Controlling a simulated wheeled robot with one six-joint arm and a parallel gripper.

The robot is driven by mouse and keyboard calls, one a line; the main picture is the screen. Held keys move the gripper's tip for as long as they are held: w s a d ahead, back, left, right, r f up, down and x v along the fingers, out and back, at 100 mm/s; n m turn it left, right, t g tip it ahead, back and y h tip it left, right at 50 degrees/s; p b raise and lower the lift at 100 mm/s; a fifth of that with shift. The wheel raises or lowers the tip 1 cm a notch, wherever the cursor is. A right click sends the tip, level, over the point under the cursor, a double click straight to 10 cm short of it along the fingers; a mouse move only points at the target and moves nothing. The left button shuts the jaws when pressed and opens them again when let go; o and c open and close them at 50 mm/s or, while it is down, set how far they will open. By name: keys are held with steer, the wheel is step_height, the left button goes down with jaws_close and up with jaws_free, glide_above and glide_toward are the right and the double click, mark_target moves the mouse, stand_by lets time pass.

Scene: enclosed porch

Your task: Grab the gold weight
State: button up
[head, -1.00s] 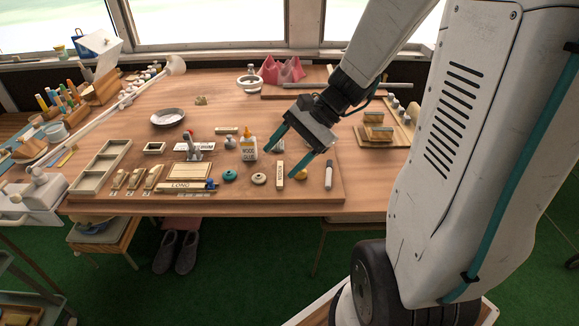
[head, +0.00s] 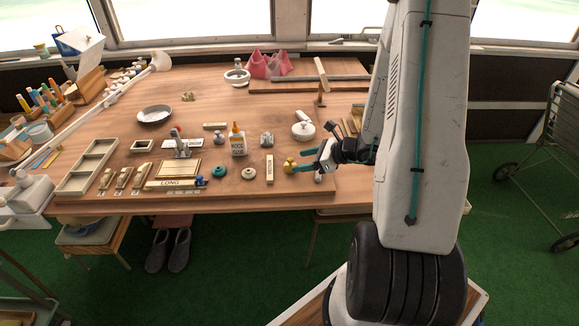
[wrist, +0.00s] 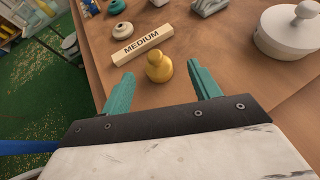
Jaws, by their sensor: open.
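The gold weight (head: 290,165) is a small knobbed yellow piece near the front right of the wooden board. In the wrist view the gold weight (wrist: 158,68) stands upright between the two teal fingers, a little beyond their middle. My gripper (head: 303,162) is open and comes in low from the right, with its fingers at the weight. In the wrist view my gripper (wrist: 162,86) shows a gap on both sides of the weight, and nothing is held.
A block marked MEDIUM (wrist: 143,44) lies just past the weight. A white lidded pot (wrist: 290,32) stands to the right. A teal knobbed piece (head: 202,172), a cream knobbed piece (head: 248,173) and a glue bottle (head: 238,142) stand to the left on the board.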

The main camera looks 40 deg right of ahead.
mark_target(292, 162)
steer(key=x, duration=0.3)
steer(key=shift+w+a+f, duration=0.1)
steer(key=shift+w+a, duration=0.1)
steer(key=shift+a, duration=0.15)
steer(key=c, duration=1.2)
